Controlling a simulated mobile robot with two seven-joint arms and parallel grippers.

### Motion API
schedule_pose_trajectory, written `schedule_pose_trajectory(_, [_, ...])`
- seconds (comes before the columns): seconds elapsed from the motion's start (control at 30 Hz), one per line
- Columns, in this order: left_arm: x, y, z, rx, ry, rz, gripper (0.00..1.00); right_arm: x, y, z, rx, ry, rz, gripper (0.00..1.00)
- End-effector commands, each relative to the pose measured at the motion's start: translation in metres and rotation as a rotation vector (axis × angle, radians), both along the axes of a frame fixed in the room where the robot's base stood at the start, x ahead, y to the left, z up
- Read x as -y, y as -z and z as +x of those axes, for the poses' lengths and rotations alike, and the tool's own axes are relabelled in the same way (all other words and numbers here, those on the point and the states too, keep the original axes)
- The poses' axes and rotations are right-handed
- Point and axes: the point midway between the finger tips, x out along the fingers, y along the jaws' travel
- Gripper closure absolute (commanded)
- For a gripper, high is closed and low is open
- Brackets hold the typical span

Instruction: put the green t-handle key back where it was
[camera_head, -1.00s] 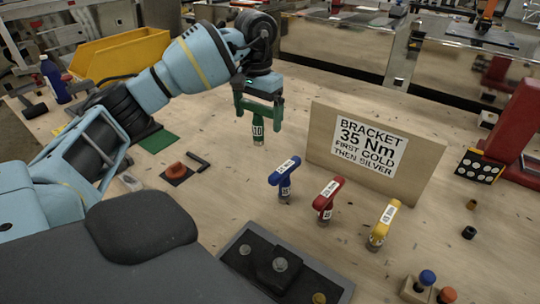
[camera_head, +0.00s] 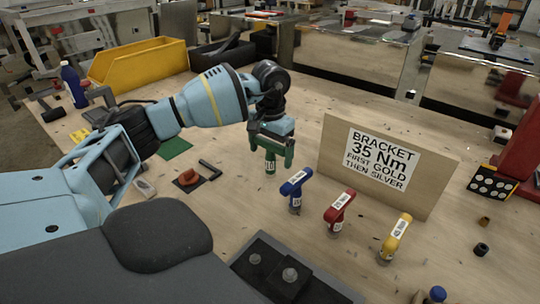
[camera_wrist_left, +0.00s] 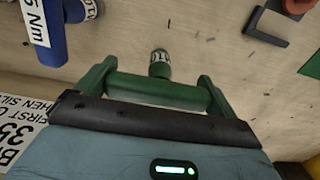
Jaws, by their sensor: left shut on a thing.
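My left gripper (camera_head: 272,148) is shut on the handle of the green t-handle key (camera_head: 270,165) and holds it upright, shaft down. In the left wrist view the green handle (camera_wrist_left: 155,91) lies across between the two fingers, with its labelled shaft (camera_wrist_left: 160,64) beyond it. The shaft's tip is close to the tabletop; I cannot tell whether it touches. The blue t-handle key (camera_head: 296,185) stands just to the right, apart from the green one. The red key (camera_head: 340,208) and yellow key (camera_head: 396,235) stand further right in the same row. My right gripper is out of view.
A wooden sign (camera_head: 430,155) reading "Bracket 35 Nm" stands behind the keys. A red-orange piece (camera_head: 189,177) and a black hex key (camera_head: 210,170) lie left of the gripper. A dark plate with bolts (camera_head: 290,272) is in front. A yellow bin (camera_head: 140,62) is at back left.

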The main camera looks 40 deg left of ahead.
Motion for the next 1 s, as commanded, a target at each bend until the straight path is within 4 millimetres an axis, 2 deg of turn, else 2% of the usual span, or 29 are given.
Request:
schedule_pose_trajectory(0.17, [0.000, 0.020, 0.000, 0.000, -0.001, -0.001, 0.47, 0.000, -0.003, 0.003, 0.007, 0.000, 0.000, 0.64])
schedule_pose_trajectory(0.53, [0.000, 0.025, 0.000, 0.000, 0.000, 0.000, 0.47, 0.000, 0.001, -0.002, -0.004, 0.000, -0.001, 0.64])
schedule_pose_trajectory(0.57, [0.000, 0.026, 0.000, -0.001, 0.000, 0.000, 0.04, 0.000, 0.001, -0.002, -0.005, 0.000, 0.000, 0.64])
schedule_pose_trajectory(0.6, [0.000, 0.025, 0.000, 0.000, 0.000, 0.000, 0.00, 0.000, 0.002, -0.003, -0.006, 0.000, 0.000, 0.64])
schedule_pose_trajectory(0.83, [0.000, 0.024, 0.000, 0.000, 0.000, 0.000, 0.00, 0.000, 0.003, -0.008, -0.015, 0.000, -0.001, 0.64])
schedule_pose_trajectory(1.0, [0.000, 0.011, 0.001, 0.002, 0.000, 0.000, 0.00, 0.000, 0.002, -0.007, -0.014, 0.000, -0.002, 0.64])
